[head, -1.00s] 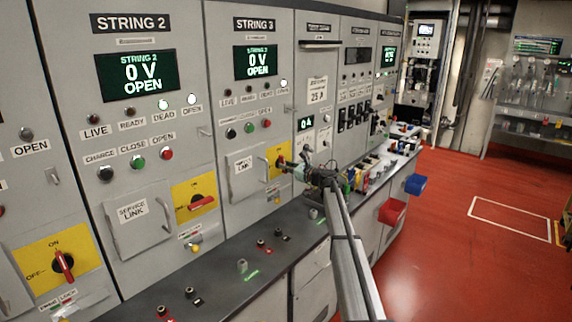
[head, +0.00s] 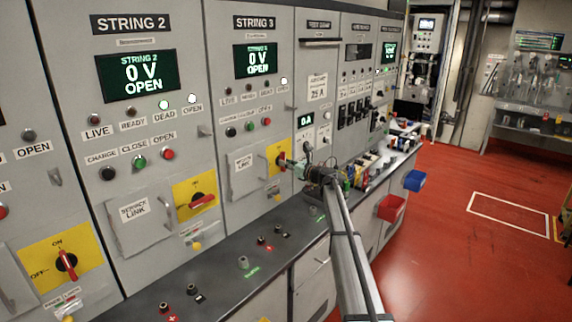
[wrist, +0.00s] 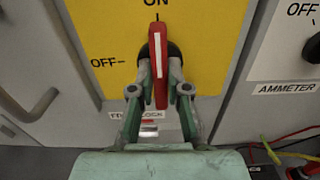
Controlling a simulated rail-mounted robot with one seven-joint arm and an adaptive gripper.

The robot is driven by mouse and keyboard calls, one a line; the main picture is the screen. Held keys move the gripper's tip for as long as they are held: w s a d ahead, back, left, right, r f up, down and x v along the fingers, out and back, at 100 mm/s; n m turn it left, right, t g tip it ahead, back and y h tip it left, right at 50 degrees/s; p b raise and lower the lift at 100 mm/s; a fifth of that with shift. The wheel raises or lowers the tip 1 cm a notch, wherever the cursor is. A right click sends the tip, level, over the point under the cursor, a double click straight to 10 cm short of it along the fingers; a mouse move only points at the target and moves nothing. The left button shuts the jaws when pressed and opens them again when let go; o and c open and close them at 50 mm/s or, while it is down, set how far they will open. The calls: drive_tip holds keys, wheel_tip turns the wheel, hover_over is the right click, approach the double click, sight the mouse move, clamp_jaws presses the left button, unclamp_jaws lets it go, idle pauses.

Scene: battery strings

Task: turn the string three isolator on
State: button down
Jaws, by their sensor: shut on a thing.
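The string three isolator is a yellow plate (head: 272,150) with a red handle on the STRING 3 panel. The wrist view shows the plate (wrist: 110,40) close up, with ON at the top and OFF at the left. The red handle (wrist: 158,65) stands upright, its upper end at ON. My gripper (wrist: 160,92) is shut on the handle, one finger on each side. In the head view my gripper (head: 288,163) is at the plate and partly covers it. The STRING 3 display (head: 258,61) reads 0 V OPEN.
The STRING 2 isolator (head: 197,190) is at the left, its handle lying near level. A dark counter (head: 215,280) with small terminals runs below the panels. Red (head: 391,208) and blue (head: 414,181) bins hang on its front. The red floor at the right is clear.

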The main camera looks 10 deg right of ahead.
drive_tip(key=c, duration=1.1)
unclamp_jaws()
drive_tip(key=shift+c, duration=0.2)
drive_tip(key=v, duration=1.2)
